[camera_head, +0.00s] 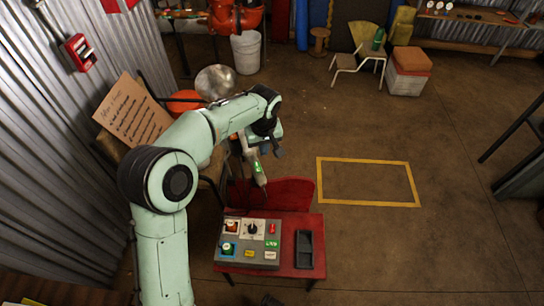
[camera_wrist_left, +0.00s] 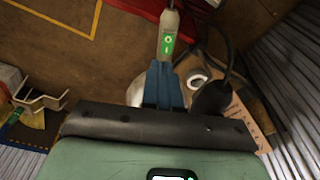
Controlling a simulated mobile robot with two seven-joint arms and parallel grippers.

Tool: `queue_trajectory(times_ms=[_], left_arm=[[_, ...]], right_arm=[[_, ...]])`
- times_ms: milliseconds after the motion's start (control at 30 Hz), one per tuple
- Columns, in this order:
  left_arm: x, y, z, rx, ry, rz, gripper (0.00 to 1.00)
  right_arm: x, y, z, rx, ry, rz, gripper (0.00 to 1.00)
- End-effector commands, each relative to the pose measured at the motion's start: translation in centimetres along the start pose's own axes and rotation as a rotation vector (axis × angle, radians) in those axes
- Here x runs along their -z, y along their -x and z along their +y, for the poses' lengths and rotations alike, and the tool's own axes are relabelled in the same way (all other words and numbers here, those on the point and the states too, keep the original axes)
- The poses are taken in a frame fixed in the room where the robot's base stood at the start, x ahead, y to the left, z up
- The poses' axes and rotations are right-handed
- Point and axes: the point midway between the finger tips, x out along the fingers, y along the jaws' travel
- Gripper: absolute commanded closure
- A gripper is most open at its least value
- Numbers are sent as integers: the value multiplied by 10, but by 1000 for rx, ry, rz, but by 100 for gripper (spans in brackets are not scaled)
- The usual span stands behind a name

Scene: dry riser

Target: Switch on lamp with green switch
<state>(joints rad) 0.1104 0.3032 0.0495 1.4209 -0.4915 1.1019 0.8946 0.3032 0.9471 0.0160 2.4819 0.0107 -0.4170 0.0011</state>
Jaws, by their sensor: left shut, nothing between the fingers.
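The green switch (camera_head: 257,167) sits on a pale grey stick-like housing with a cable, above the back of the red table. In the left wrist view the lit green switch (camera_wrist_left: 167,43) is just beyond my fingertips. My left gripper (camera_head: 272,151) is beside the switch housing in the head view. In the left wrist view its blue fingers (camera_wrist_left: 163,65) are shut with nothing between them, their tips close to the housing's lower end; contact is unclear. A silver bowl-shaped reflector (camera_head: 215,82), possibly the lamp, stands behind my left arm. My right gripper is not in view.
A red table (camera_head: 306,272) carries a grey control box (camera_head: 240,258) with several buttons and a black tray (camera_head: 304,249). A cardboard sign (camera_head: 132,113) leans at the left. The yellow-outlined floor area (camera_head: 368,181) is clear.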

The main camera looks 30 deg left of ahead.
Motion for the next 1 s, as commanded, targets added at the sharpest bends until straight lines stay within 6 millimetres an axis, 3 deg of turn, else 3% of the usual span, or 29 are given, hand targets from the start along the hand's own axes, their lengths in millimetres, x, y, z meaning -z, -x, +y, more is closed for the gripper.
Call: queue_trajectory(times_ms=[100,200,567,767,1000], left_arm=[[11,23,-9,16,55,31,100],[14,30,-12,22,73,38,100],[13,28,-12,24,72,36,100],[13,2,-13,28,71,32,100],[15,-51,-15,28,71,31,100]], right_arm=[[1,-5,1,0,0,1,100],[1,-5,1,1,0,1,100],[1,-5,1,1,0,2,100],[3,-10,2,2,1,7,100],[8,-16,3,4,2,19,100]])
